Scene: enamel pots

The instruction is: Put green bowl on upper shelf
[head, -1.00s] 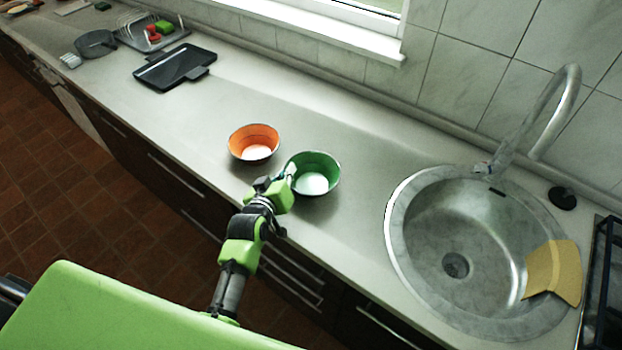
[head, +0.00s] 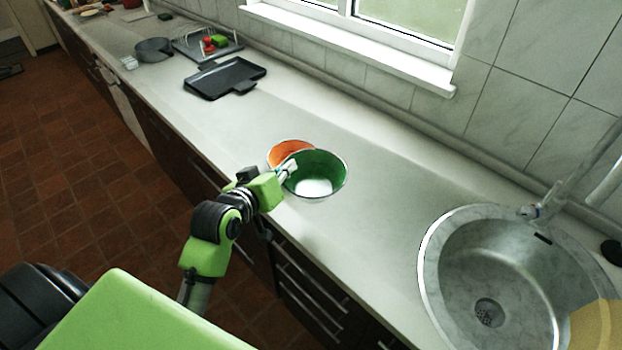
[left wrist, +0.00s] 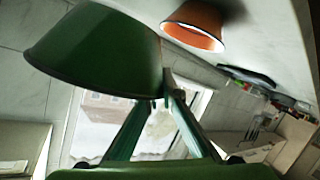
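The green bowl (head: 328,172), dark green inside with a pale bottom, hangs upright a little above the counter. My left gripper (head: 290,169) is shut on its near left rim. In the left wrist view the green bowl (left wrist: 95,48) shows from outside, upside down in the picture, with the fingertips (left wrist: 163,96) closed at its rim. The orange bowl (head: 284,151) stands on the counter behind it, partly hidden by it. The orange bowl also shows in the left wrist view (left wrist: 196,22). My right gripper is not in view. No upper shelf shows clearly.
The counter (head: 380,220) is clear between the bowls and the round sink (head: 450,275) on the right. A black tray (head: 225,78), a grey pan (head: 154,49) and a dish rack (head: 205,47) stand farther left. A window (head: 420,35) is behind.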

